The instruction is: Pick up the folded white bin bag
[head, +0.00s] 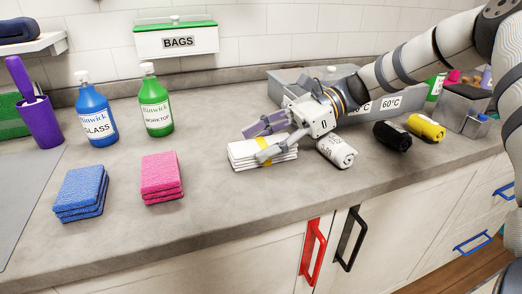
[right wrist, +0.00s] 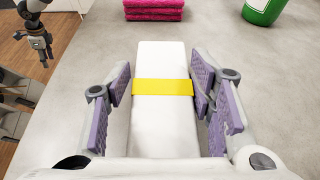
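The folded white bin bag (head: 240,152) is a flat white bundle with a yellow band, lying on the grey worktop. In the right wrist view the bundle (right wrist: 163,110) runs lengthwise between the purple pads of my right gripper (right wrist: 162,95). The pads stand either side of it, with a narrow gap on the left and a very slight one, if any, on the right. My right gripper (head: 267,139) is open over the bundle and hides part of it. My left gripper (right wrist: 39,42) shows small at upper left of that view; its finger state is unclear.
A white roll (head: 337,152), a black roll (head: 392,136) and a yellow roll (head: 426,127) lie to the right. Pink sponges (head: 162,177) and blue sponges (head: 80,193) sit left, before two spray bottles. A grey bin (head: 284,83) stands behind. The front worktop is clear.

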